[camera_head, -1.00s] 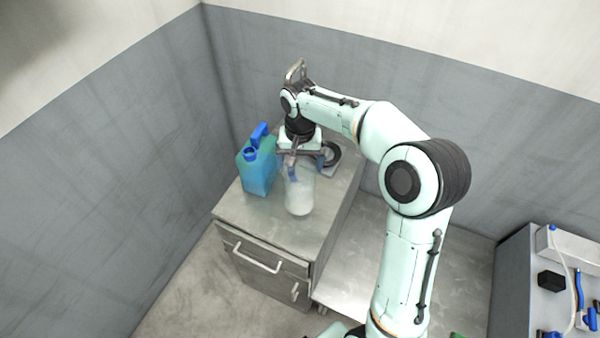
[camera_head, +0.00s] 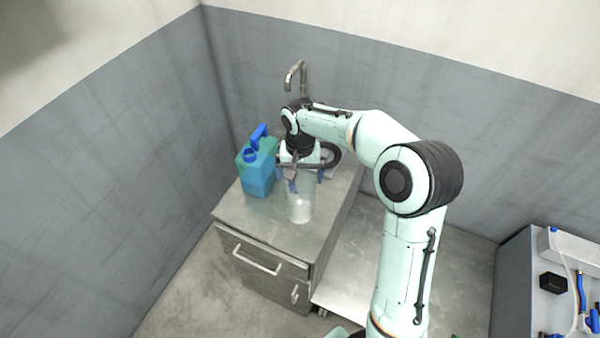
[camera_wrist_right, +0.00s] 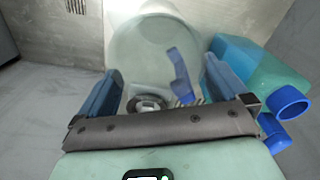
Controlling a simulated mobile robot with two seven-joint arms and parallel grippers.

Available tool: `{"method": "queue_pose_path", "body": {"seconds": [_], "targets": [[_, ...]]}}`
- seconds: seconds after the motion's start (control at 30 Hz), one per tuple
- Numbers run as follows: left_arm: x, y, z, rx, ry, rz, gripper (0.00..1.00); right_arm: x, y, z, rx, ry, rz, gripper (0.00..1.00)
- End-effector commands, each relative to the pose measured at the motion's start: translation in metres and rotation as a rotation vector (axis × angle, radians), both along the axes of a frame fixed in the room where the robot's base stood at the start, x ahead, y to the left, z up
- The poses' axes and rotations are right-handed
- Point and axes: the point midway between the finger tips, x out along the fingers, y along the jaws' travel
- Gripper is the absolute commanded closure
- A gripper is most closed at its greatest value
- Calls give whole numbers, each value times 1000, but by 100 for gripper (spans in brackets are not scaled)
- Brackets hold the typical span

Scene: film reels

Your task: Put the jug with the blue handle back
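The clear jug (camera_head: 301,208) is upright on or just above the metal cabinet top, below my right gripper (camera_head: 300,178). I cannot tell whether its base touches the top. In the right wrist view the jug (camera_wrist_right: 150,45) shows from above as a pale see-through round, with its blue handle (camera_wrist_right: 181,76) between the fingers. The two fingers of my right gripper (camera_wrist_right: 163,90) stand apart, one on each side of the jug, and appear to clasp it. My left gripper is not in view.
A blue canister (camera_head: 257,178) with a blue cap and handle stands close left of the jug; it also shows in the right wrist view (camera_wrist_right: 262,75). A metal tap (camera_head: 297,75) rises behind. The cabinet top (camera_head: 265,215) is clear at its front.

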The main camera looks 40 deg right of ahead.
Motion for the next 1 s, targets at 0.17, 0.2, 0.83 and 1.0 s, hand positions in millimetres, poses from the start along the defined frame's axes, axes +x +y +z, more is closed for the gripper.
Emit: {"method": "queue_pose_path", "body": {"seconds": [0.17, 0.2, 0.83, 1.0], "targets": [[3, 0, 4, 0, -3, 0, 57, 1, 0, 18, -1, -4, -1, 0], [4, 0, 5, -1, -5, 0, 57, 1, 0, 25, -1, -6, 0, 0], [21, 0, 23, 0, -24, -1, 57, -1, 1, 123, 0, -1, 0, 0], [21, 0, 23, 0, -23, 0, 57, -2, 1, 123, 0, 0, 0, 0]]}}
